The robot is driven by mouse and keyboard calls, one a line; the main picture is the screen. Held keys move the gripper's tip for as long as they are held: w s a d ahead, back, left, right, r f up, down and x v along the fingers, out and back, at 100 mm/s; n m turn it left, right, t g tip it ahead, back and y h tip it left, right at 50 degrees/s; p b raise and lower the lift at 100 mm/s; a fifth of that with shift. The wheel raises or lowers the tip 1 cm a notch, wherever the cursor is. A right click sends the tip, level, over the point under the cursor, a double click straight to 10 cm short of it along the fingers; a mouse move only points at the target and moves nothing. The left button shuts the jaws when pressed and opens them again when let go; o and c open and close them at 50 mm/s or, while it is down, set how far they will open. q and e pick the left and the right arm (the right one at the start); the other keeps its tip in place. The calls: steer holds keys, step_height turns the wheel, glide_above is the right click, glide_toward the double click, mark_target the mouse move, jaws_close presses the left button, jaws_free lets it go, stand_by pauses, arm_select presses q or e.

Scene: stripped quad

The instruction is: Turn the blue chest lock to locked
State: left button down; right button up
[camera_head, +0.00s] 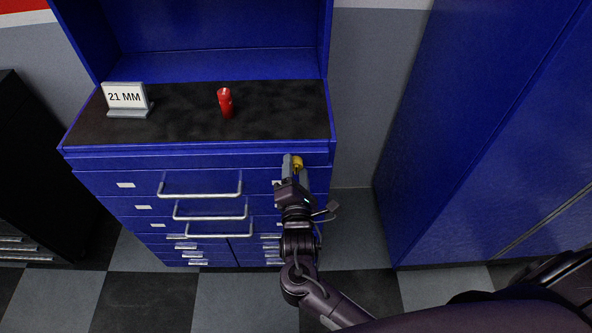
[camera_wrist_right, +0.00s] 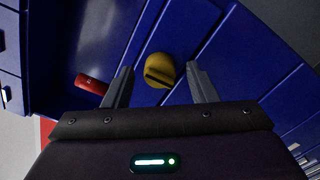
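The blue chest (camera_head: 105,160) stands in front of me, its lid up and several drawers on its front. Its lock is a round yellow knob (camera_head: 298,162) with a dark slot, at the upper right of the front. In the right wrist view the lock (camera_wrist_right: 160,68) lies between and just beyond the fingertips, and its slot runs at a slant. My right gripper (camera_wrist_right: 157,82) is open around the lock's line, with a gap on both sides; I cannot tell whether a finger touches it. In the head view the gripper (camera_head: 293,165) partly covers the lock. My left gripper is out of view.
A red cylinder (camera_head: 226,103) and a "21 MM" sign (camera_head: 126,99) stand on the chest's dark top. Drawer handles (camera_head: 200,193) stick out left of my right arm. A blue cabinet (camera_head: 460,130) stands to the right, with checkered floor (camera_head: 350,230) between.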

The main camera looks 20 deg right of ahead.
steer(key=c, duration=1)
steer(key=shift+o, duration=0.2)
steer(key=shift+m, duration=0.3)
steer(key=shift+r+m+p, duration=0.1)
steer(key=shift+m+p, duration=0.6)
steer(key=shift+m, duration=0.2)
steer(key=m+p, duration=0.1)
steer(key=m, duration=0.2)
steer(key=shift+m, duration=0.3)
steer(key=m+p, duration=0.1)
steer(key=m, duration=1)
steer(key=shift+m, duration=0.4)
steer(key=o, duration=1)
